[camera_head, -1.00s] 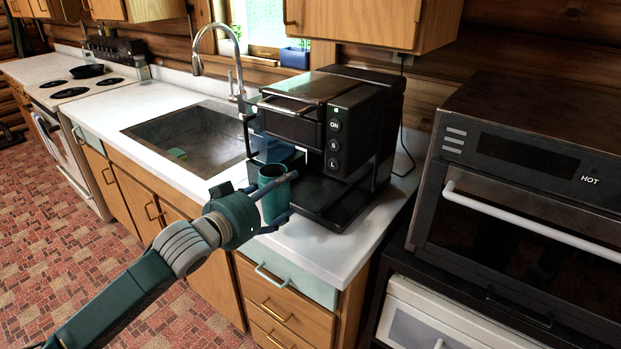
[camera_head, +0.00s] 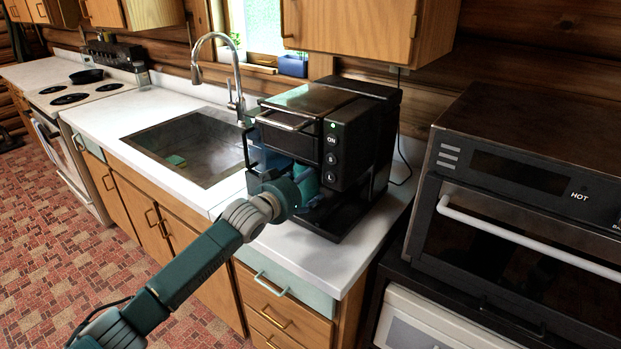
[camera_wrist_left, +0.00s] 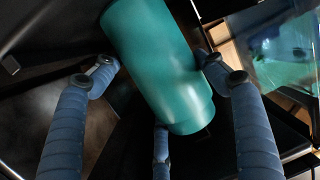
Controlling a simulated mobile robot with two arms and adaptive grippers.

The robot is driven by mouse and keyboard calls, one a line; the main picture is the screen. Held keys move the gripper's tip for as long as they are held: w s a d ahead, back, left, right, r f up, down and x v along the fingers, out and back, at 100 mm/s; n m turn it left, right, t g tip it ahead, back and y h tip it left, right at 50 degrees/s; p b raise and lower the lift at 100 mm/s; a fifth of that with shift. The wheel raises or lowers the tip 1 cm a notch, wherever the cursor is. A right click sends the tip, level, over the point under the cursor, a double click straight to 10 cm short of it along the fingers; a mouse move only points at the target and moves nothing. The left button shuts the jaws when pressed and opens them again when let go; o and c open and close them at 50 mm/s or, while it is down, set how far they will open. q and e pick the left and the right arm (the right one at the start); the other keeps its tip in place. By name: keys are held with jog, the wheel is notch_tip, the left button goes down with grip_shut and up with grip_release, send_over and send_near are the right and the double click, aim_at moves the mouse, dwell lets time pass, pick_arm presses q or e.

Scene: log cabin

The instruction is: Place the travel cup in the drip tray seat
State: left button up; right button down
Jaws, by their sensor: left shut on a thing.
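The teal travel cup (camera_wrist_left: 160,65) is between the blue fingers of my left gripper (camera_wrist_left: 160,95) in the left wrist view. The gripper is shut on it. In the head view my left gripper (camera_head: 308,190) reaches into the open bay of the black coffee machine (camera_head: 352,150), under its upper housing. There the gripper and housing hide most of the cup. The drip tray (camera_head: 340,222) is the dark base at the bottom of the machine; its seat is hidden behind my gripper. I cannot tell whether the cup touches the tray. My right gripper is not in view.
A sink (camera_head: 185,148) with a tall faucet (camera_head: 232,75) lies left of the machine. A large oven (camera_head: 530,190) stands to the right. The white counter (camera_head: 310,255) in front of the machine is clear. A wooden cabinet (camera_head: 370,30) hangs above.

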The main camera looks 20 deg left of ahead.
pick_arm(q)
jog(key=shift+s+a, duration=0.1)
jog(key=shift+s, duration=0.05)
jog(key=o, duration=1.3)
jog(key=shift+b+v, duration=0.85)
jog(key=shift+v, duration=5.15)
